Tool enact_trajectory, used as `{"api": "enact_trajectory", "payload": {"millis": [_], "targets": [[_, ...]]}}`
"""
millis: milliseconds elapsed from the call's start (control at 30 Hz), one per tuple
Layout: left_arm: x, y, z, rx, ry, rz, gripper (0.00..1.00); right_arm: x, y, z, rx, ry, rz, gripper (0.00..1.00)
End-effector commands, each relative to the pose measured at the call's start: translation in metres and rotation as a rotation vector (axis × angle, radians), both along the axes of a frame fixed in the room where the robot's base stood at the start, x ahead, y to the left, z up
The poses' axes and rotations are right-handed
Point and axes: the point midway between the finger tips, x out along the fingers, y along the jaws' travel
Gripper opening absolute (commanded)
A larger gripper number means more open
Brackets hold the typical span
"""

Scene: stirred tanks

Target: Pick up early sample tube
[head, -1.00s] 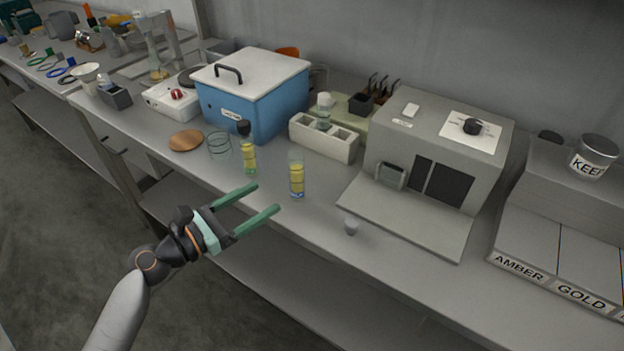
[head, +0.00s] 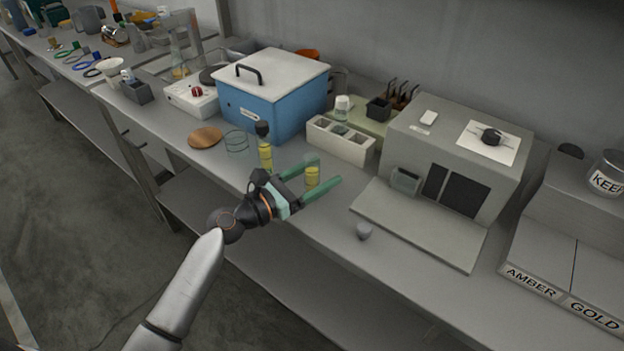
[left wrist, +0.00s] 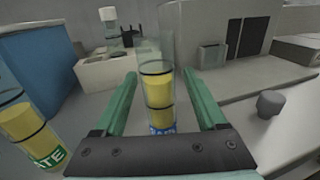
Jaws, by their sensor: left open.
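A clear tube with yellow contents and a blue label (left wrist: 158,98) stands upright between the fingers of my left gripper (head: 326,171). The same tube shows in the head view (head: 312,177), its lower part hidden by the near finger. Its label text is mostly hidden by the gripper in the left wrist view. My left gripper is open, with a finger on each side of the tube and visible gaps. A second yellow-filled tube (head: 265,157) with a green label reading "ATE" stands left of the gripper, also in the left wrist view (left wrist: 28,130).
A blue box with a white lid (head: 268,95) and a white slotted block (head: 340,145) stand behind. A grey appliance (head: 455,150) with a flat front plate (head: 420,222) is to the right.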

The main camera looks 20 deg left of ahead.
Motion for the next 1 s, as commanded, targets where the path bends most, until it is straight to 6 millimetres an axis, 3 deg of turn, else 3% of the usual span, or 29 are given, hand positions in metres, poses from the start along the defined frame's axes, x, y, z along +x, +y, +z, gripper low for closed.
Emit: {"api": "enact_trajectory", "payload": {"millis": [133,367,1000], "targets": [[0.0108,-0.0068,-0.0001,0.0,0.0,0.001,0.74,0.0009,0.0001,0.0,0.0,-0.002,0.0,0.62],[0.0113,-0.0074,-0.0004,0.0,0.0,0.001,0.74,0.003,0.0007,0.0015,0.001,-0.007,0.0,0.62],[0.011,-0.0071,-0.0005,0.001,0.001,0.0,0.02,0.0048,0.0024,0.0046,0.005,-0.014,0.001,0.62]]}}
